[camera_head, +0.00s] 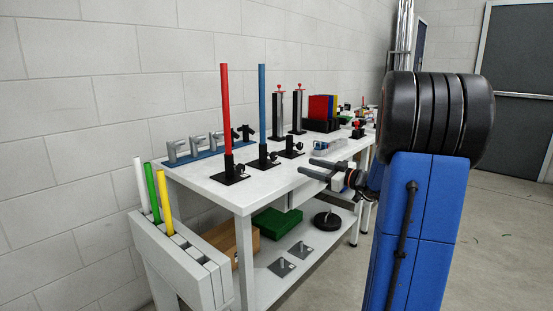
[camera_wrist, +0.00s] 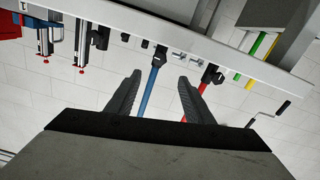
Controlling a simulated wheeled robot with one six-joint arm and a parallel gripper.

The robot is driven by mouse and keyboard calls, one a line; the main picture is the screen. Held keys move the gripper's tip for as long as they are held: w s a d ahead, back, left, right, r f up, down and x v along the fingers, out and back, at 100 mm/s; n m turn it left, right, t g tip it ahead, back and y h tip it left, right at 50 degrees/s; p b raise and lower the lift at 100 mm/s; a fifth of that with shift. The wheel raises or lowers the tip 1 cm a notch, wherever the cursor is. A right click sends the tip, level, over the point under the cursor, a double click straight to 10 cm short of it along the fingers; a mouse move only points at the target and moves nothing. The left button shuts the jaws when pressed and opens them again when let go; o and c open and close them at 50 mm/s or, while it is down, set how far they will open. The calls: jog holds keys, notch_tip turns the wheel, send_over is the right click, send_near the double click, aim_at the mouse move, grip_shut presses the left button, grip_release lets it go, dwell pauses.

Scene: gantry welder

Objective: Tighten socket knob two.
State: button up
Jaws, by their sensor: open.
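A blue rod (camera_head: 262,105) stands upright in a black socket (camera_head: 264,161) on the white table, with a small black knob (camera_head: 273,156) on the socket's right side. A red rod (camera_head: 225,110) stands in a like socket (camera_head: 229,172) to its left, also with a knob (camera_head: 240,169). A third socket (camera_head: 291,153) to the right holds no rod. My gripper (camera_head: 308,168) is open and empty at the table's front edge, right of the sockets. In the wrist view the blue rod (camera_wrist: 150,88) appears between the fingers (camera_wrist: 158,76), beyond them; its socket (camera_wrist: 160,53) shows, but its knob is unclear.
The white table (camera_head: 205,184) has a blue rack (camera_head: 205,151) at the back and black posts (camera_head: 279,113) farther right. A holder (camera_head: 180,262) with several coloured rods stands at the near end. A lower shelf carries a green box (camera_head: 276,222). Bare table lies between sockets and gripper.

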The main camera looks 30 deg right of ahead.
aim_at(275, 157)
jog(key=x, duration=1.7)
jog(key=shift+w+a, duration=0.1)
jog(key=shift+w, duration=0.1)
jog(key=c, duration=1.1)
jog(key=shift+o, duration=0.2)
jog(key=shift+m, duration=3)
jog(key=o, duration=1.1)
jog(key=shift+c, duration=0.2)
